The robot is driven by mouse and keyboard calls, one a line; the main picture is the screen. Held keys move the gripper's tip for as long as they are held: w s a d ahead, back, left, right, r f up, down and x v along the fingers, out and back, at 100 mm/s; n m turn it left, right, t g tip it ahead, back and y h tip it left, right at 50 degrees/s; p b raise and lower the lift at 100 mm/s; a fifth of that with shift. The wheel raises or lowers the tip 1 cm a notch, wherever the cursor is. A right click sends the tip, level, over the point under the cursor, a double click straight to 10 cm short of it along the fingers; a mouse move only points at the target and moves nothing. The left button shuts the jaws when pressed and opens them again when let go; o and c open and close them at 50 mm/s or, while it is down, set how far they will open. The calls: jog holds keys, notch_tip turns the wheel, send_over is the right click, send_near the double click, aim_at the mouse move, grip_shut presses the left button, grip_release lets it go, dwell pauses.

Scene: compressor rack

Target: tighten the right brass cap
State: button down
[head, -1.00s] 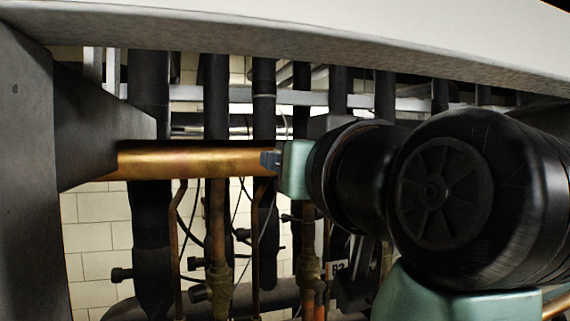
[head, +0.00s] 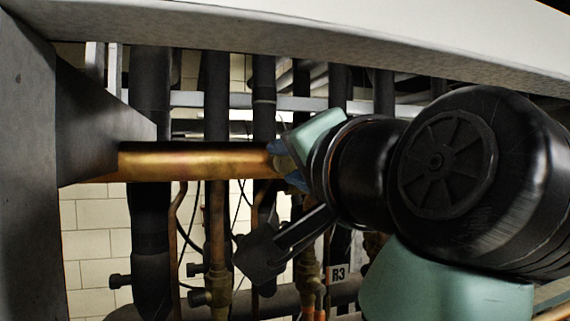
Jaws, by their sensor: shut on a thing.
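My gripper (head: 282,163) is at the right end of a horizontal copper pipe (head: 195,161) in the head view. Its blue-grey fingers are shut on a small, dull brass-coloured piece at the pipe's end, which I take to be the right brass cap. Most of the cap is hidden by the fingers and the green gripper body. The gripper is turned, with its body slanting up to the right. I cannot tell how tightly the cap sits.
A grey beam (head: 300,52) crosses above, and a grey post (head: 28,170) stands at left. Dark vertical pipes (head: 150,230), thin copper lines, brass fittings (head: 217,272) and an R3 label (head: 338,273) crowd the space behind and below. A white tiled wall (head: 95,240) lies behind.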

jog(key=m, duration=0.4)
jog(key=shift+m, duration=0.4)
jog(key=shift+r, duration=0.1)
dwell(0.3)
jog(key=c, duration=0.5)
grip_release()
jog(key=shift+c, duration=0.2)
